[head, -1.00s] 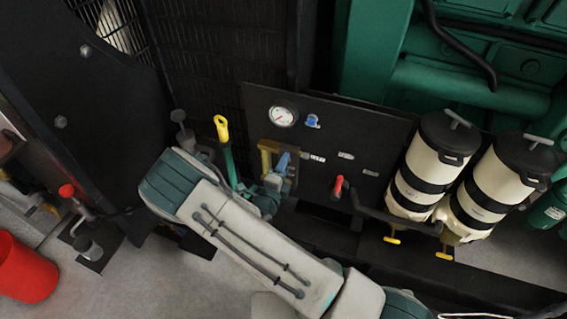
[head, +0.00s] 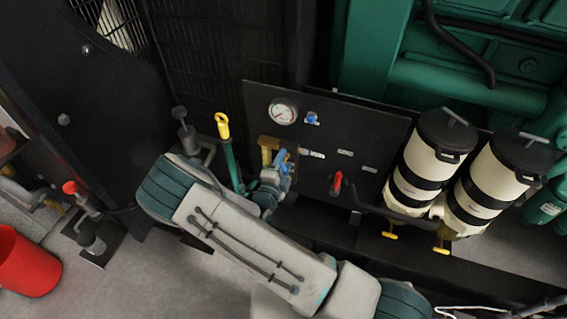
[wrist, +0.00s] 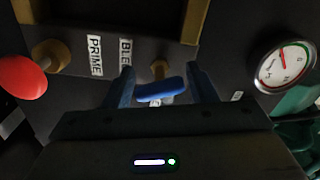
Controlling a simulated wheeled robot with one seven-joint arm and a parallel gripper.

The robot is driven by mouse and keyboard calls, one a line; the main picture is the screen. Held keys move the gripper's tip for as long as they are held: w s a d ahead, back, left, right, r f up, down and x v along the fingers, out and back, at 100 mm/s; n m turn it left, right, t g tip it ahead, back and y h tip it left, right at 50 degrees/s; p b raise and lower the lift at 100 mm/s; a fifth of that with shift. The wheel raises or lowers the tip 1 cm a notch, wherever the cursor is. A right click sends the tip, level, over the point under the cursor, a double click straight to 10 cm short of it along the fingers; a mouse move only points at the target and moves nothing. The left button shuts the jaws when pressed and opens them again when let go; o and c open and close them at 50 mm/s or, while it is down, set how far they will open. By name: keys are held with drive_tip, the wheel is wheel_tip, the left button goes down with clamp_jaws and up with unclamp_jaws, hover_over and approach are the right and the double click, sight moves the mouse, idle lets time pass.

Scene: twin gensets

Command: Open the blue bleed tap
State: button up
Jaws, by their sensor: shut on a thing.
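The blue bleed tap (wrist: 160,91) has a blue lever on a brass stem, below the BLEED label (wrist: 126,56) in the wrist view. My gripper (wrist: 162,88) is shut on the lever, which lies crosswise between the two fingers. In the head view my gripper (head: 283,164) is at the left part of the black panel (head: 375,128), beside a brass fitting (head: 267,148). There the fingers and wrist partly hide the tap, so its exact angle is hard to tell.
A pressure gauge (head: 283,111) and a small blue knob (head: 312,118) sit above my gripper. A red handle (head: 337,184) is to its right, and a yellow-topped green lever (head: 224,137) to its left. Two cream filter canisters (head: 417,170) (head: 487,185) stand farther right.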

drive_tip(key=o, duration=0.9)
drive_tip(key=shift+a, duration=0.15)
drive_tip(key=shift+c, duration=0.2)
drive_tip(key=b+v, duration=0.3)
drive_tip(key=v, duration=1)
drive_tip(key=shift+s, duration=0.4)
drive_tip(key=shift+r, duration=0.1)
